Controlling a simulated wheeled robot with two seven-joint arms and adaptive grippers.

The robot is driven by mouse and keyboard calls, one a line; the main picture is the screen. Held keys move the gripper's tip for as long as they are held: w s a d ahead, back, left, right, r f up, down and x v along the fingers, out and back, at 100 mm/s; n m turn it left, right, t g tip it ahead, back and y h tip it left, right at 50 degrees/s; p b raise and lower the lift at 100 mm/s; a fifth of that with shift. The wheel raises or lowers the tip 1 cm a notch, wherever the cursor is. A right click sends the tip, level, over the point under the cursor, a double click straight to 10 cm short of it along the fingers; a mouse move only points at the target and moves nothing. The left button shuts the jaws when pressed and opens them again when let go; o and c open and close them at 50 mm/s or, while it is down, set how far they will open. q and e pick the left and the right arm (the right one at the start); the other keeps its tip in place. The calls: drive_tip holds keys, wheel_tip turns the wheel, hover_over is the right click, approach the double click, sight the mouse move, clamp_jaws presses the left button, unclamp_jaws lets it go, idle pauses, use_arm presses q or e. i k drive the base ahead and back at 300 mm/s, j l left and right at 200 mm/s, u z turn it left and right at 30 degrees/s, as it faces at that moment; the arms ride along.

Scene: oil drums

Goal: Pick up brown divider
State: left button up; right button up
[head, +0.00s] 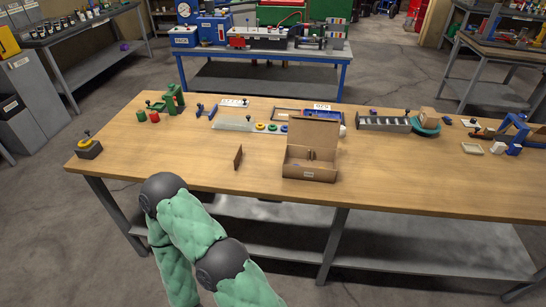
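The brown divider (238,157) is a small thin brown panel standing upright on the wooden table, a little left of the open cardboard box. The cardboard box (310,172) has its lid raised at the back and a white label on its front. A small upright brown piece shows inside it. Part of one of my arms, green and padded with dark joints, is at the lower left, in front of the table. Neither of my grippers is in view.
Behind the divider lie a clear tray (234,124) and coloured rings (272,127). A green device (174,98) stands at the back left, and a grey slotted rack (383,123) is right of the box. The table (200,165) is clear around the divider and along its front.

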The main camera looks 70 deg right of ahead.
sight(237, 159)
drive_tip(key=z, duration=1.9)
drive_tip(key=i+j+z, duration=0.2)
